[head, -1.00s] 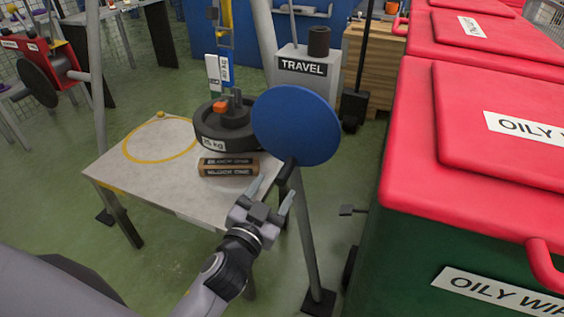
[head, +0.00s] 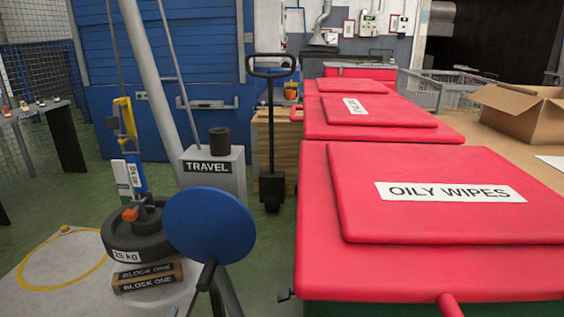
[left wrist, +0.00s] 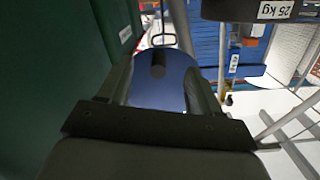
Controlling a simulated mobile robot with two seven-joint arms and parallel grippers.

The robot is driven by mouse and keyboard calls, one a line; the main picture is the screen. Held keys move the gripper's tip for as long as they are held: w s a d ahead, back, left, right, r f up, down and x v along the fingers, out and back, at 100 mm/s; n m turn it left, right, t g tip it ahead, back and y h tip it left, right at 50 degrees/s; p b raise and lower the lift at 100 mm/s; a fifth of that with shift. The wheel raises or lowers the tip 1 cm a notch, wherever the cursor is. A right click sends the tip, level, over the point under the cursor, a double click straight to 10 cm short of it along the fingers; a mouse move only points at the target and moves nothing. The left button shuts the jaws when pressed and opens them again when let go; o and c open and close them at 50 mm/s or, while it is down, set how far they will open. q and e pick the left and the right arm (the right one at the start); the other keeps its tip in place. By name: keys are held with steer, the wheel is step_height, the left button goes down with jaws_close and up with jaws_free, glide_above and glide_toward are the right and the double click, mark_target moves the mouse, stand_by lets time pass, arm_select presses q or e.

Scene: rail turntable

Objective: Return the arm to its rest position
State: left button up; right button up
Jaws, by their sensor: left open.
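My left gripper (left wrist: 160,100) shows in the left wrist view, its two dark fingers apart. The blue disc (left wrist: 158,80) appears between and beyond the fingers; I see no contact with it. In the head view the same blue disc (head: 208,226) stands on a post at the front edge of the small table. Neither gripper is visible in the head view now, and my right arm is in no view.
The table (head: 75,300) carries a dark 25 kg weight (head: 137,240) and a BLOCK ONE block (head: 147,279). Red-lidded OILY WIPES bins (head: 400,190) fill the right side. A grey TRAVEL box (head: 213,175) and a pallet truck (head: 272,130) stand behind. Green floor shows at the left.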

arm_select(q)
steer(key=s+f+n+g+h, duration=0.15)
steer(key=s+f+g, duration=0.45)
steer(key=s+f, duration=0.75)
step_height(320, 180, up, 14)
steer(key=p, duration=1.7)
steer(key=shift+s+a+m+g+h+p, duration=0.3)
steer(key=shift+a+m+h+p, duration=0.05)
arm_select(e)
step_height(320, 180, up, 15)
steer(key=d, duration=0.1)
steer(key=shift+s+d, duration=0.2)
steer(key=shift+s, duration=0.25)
arm_select(q)
steer(key=shift+c, duration=0.3)
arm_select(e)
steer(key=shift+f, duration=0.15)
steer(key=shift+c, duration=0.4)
arm_select(q)
steer(key=c, duration=0.3)
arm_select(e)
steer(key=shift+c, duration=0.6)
arm_select(q)
steer(key=shift+w+d, duration=0.1)
steer(key=shift+d, duration=0.05)
steer(key=shift+c, duration=0.2)
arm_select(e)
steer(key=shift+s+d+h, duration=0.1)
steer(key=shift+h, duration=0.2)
